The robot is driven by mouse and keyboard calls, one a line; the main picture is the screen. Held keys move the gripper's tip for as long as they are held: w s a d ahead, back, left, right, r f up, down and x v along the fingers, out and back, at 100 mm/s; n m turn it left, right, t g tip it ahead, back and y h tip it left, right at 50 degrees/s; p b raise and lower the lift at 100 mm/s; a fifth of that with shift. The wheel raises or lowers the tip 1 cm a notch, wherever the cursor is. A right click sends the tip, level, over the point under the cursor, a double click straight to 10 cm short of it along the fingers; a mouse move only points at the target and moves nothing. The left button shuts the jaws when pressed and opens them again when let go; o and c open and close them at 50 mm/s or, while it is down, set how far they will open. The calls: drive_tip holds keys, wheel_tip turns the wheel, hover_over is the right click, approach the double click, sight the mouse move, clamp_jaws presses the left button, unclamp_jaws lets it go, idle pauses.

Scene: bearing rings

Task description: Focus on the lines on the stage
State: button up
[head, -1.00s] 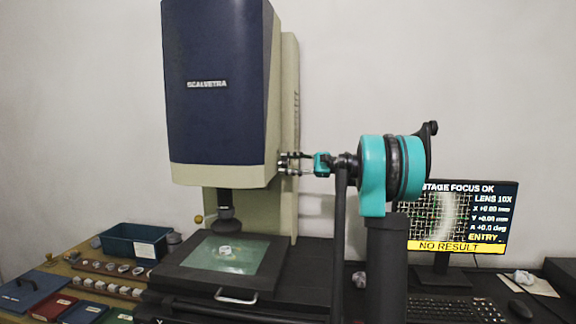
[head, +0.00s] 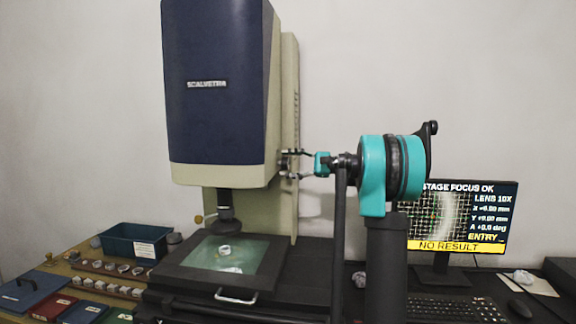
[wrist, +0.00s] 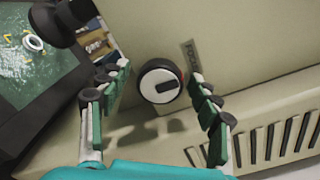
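The measuring machine (head: 222,90) has a dark blue head above a flat stage (head: 187,277) with a glass plate (head: 256,262). A small white ring (head: 224,250) lies on the glass; it also shows in the wrist view (wrist: 33,42). A round knob (wrist: 159,81) with a white face and dark bar is on the machine's beige side. My gripper (head: 284,164) is open at that side. In the wrist view my gripper (wrist: 161,73) has its fingers spread left and right of the knob, with gaps visible. The monitor (head: 462,215) reads "STAGE FOCUS OK", "LENS 10X" and "NO RESULT".
A teal bin (head: 134,243), rows of rings (head: 112,289) and coloured boxes stand on the left bench. A keyboard (head: 455,308) and mouse (head: 521,308) lie below the monitor. Vent slots (wrist: 262,140) line the machine's side near my right finger. A dark lens (wrist: 62,20) hangs over the stage.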

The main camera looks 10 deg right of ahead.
drive_tip(key=shift+d, duration=0.1)
drive_tip(key=v, duration=1.1)
drive_tip(key=shift+d, duration=0.35)
drive_tip(key=shift+s, duration=0.15)
idle(0.4)
